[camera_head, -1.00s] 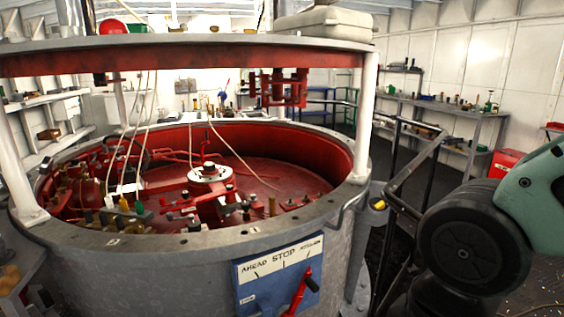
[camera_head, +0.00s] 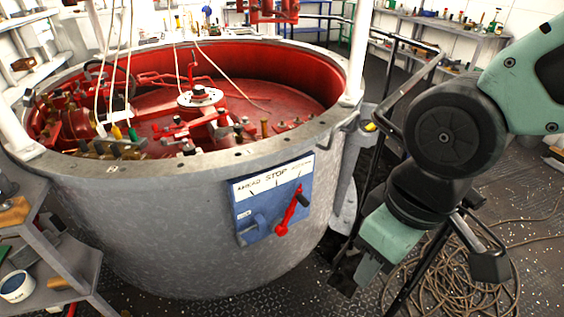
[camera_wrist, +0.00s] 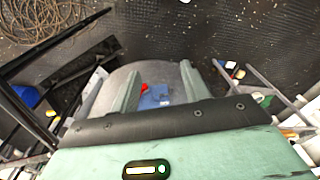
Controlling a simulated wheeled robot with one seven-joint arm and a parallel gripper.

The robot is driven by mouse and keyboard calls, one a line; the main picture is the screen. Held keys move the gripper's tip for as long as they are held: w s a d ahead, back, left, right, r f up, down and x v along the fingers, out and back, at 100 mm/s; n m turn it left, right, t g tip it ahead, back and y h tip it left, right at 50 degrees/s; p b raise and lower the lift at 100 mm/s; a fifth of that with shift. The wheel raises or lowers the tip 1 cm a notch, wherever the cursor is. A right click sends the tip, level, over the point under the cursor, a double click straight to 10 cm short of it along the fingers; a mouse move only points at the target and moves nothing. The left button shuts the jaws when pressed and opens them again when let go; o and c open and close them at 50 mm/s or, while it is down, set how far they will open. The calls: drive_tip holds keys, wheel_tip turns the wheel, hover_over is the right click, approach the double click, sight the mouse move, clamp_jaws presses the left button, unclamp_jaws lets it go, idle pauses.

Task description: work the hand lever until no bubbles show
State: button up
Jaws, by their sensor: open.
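A red hand lever (camera_head: 291,211) with a dark grip stands tilted on a blue panel (camera_head: 258,230) marked AHEAD and STOP, on the side of a round grey tank (camera_head: 160,235). In the wrist view the red lever (camera_wrist: 144,87) and blue panel (camera_wrist: 160,98) show small between my fingers. My gripper (camera_wrist: 160,72) is open and empty, apart from the lever. In the head view my gripper (camera_head: 362,274) points downward, right of the panel. I cannot make out any bubbles or whether this is the task's lever.
The tank's open top shows red machinery (camera_head: 200,110) and loose pale lines. A dark metal railing (camera_head: 405,85) stands between tank and arm. A coiled rope (camera_head: 455,270) lies on the deck at right. A side shelf (camera_head: 50,255) holds a white tub (camera_head: 17,287) at lower left.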

drive_tip(key=w+a+f+t+y+b, duration=0.2)
drive_tip(key=w+f+t+y+b, duration=0.15)
drive_tip(key=w+f+b, duration=0.95)
drive_tip(key=m+t+y+b, duration=0.45)
drive_tip(key=t+b, duration=0.75)
drive_tip(key=b, duration=0.8)
approach(302, 200)
drive_tip(key=x, duration=0.7)
drive_tip(key=f+x, duration=0.1)
drive_tip(key=x, duration=0.3)
drive_tip(key=shift+w+d+f, duration=0.1)
drive_tip(key=shift+w+d, duration=0.15)
drive_tip(key=shift+d, duration=0.05)
drive_tip(key=shift+c, duration=0.4)
clamp_jaws()
